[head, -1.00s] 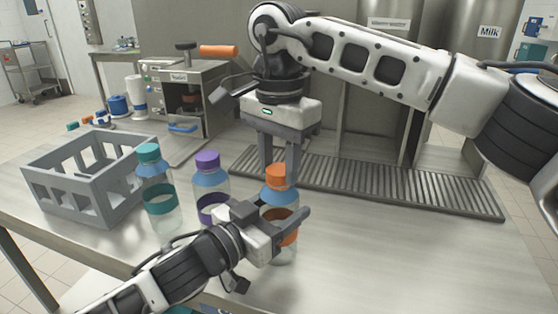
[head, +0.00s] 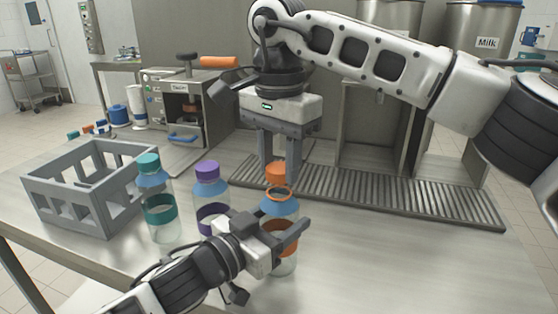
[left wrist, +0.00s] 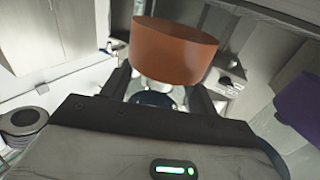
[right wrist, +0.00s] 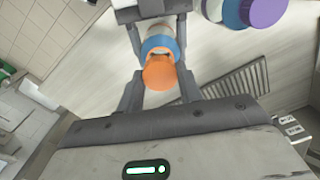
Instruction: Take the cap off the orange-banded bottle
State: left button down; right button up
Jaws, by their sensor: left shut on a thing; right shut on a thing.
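The orange-banded bottle (head: 281,208) stands upright at the front of the steel table, clear with a blue shoulder. My left gripper (head: 276,236) is shut on its body; the orange band (left wrist: 172,50) is large in the left wrist view. The orange cap (head: 276,170) is just above the bottle's neck, with a thin gap between it and the orange ring (head: 279,192). My right gripper (head: 277,168) points down and is shut on the cap. In the right wrist view the cap (right wrist: 160,74) is between the fingertips.
A purple-capped bottle (head: 210,187) and a teal-capped bottle (head: 155,190) stand close to the left. A grey crate (head: 75,190) is farther left. A slatted drip grate (head: 400,195) lies behind. The table's right front is clear.

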aim_at(279, 167)
jog(key=shift+r, duration=2)
pick_arm(q)
jog(key=shift+c, duration=1.6)
grip_release()
